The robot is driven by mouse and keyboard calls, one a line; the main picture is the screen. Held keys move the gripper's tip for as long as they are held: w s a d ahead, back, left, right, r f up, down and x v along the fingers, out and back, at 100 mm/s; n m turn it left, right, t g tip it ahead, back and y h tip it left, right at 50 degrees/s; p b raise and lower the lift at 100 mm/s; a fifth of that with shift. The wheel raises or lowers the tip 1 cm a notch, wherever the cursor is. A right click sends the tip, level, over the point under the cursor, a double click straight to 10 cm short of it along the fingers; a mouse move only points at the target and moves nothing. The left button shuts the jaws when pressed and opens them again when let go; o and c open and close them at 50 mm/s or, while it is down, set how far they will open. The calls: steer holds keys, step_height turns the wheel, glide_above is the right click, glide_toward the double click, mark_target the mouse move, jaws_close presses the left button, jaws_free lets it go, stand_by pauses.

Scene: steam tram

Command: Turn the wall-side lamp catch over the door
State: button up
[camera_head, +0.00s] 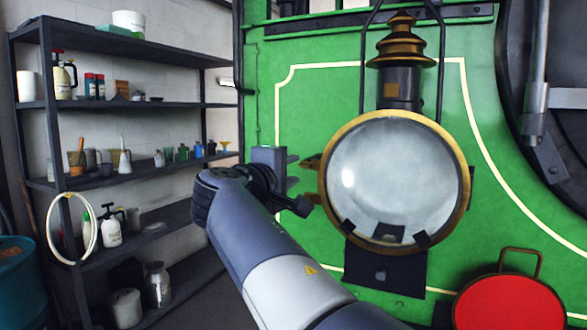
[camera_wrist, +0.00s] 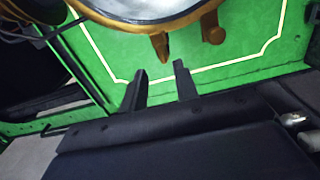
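The big round lamp (camera_head: 392,180) has a brass rim and pale glass, and is mounted on the green front. A small pointed brass catch (camera_head: 311,162) sticks out from the left of its rim. The catch (camera_wrist: 160,46) also shows in the wrist view, just beyond and between my fingertips. My gripper (camera_head: 296,170) is left of the lamp, with its fingers pointing at the catch. In the wrist view my gripper (camera_wrist: 160,68) is open and empty, with a visible gap between the fingers. A second rounded brass lug (camera_wrist: 212,28) sits beside the catch on the rim.
A red round disc with a handle (camera_head: 508,300) is at the lower right. A black bracket (camera_head: 385,273) is under the lamp. Dark shelves (camera_head: 120,104) with bottles and pots stand at the left wall. A blue drum (camera_head: 20,280) is at the far left.

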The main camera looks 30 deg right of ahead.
mark_target(304, 166)
steer(key=v, duration=0.6)
steer(key=shift+b, duration=0.4)
steer(key=shift+a, duration=0.1)
steer(key=p+x, duration=0.2)
steer(key=x, duration=0.9)
steer(key=shift+s, duration=0.1)
steer(key=shift+p, duration=0.35)
steer(key=shift+f, duration=0.15)
